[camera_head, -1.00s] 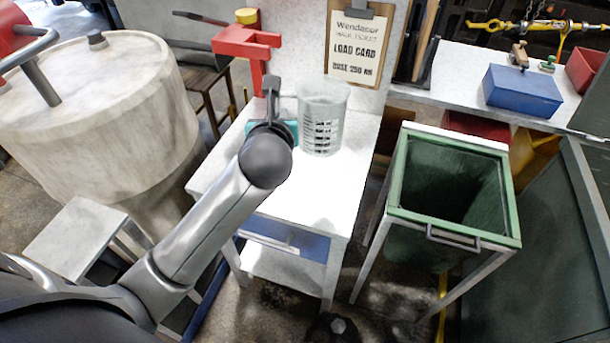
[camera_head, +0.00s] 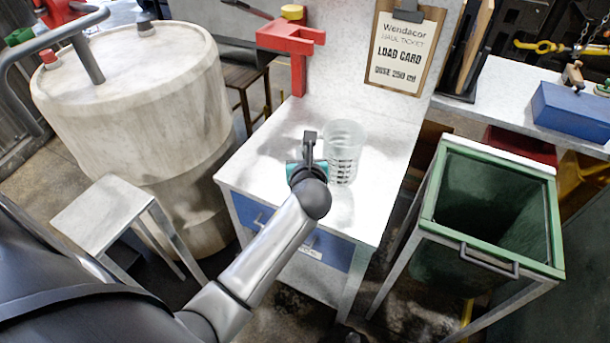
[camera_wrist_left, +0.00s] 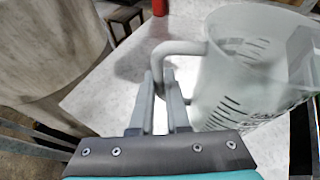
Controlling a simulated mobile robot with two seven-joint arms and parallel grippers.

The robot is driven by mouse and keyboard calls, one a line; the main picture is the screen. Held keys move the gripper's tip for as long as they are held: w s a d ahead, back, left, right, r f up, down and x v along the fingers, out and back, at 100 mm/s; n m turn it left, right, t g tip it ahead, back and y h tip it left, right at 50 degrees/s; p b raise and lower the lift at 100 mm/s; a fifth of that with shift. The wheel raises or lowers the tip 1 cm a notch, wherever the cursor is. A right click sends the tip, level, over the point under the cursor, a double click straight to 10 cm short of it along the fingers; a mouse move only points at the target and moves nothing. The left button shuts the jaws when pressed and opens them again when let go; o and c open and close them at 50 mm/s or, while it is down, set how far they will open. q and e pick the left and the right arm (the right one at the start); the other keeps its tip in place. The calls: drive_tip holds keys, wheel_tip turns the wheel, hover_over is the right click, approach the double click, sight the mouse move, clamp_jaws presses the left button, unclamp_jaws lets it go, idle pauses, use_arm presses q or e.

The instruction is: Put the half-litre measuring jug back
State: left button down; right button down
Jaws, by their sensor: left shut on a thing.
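The half-litre measuring jug (camera_head: 344,152) is clear, with dark graduation marks. It is upright over the white bench top (camera_head: 255,165), just right of my left gripper (camera_head: 309,140). In the left wrist view the jug (camera_wrist_left: 240,80) fills the right side, its handle pointing at me. My left gripper (camera_wrist_left: 160,100) is shut on that handle. I cannot tell whether the jug's base touches the bench. My right gripper is not in view.
A load card (camera_head: 403,50) hangs on the panel behind the bench. A red bracket (camera_head: 290,38) stands at the back left. A green open bin (camera_head: 490,215) is to the right, a large drum (camera_head: 130,90) to the left. The bench's front right is clear.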

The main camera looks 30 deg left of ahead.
use_arm(q)
wheel_tip(320, 180, down, 5)
drive_tip(key=shift+f+b, duration=0.2)
drive_tip(key=shift+b, duration=0.95)
drive_tip(key=shift+r, duration=0.15)
drive_tip(key=c, duration=0.9)
unclamp_jaws()
drive_tip(key=shift+f, duration=0.2)
drive_tip(key=shift+r, duration=0.1)
drive_tip(key=shift+s+d+r, duration=0.1)
drive_tip(key=shift+s+r, duration=0.1)
drive_tip(key=p+v, duration=0.3)
drive_tip(key=v, duration=0.8)
drive_tip(key=shift+s+d, duration=0.15)
drive_tip(key=shift+d, duration=0.05)
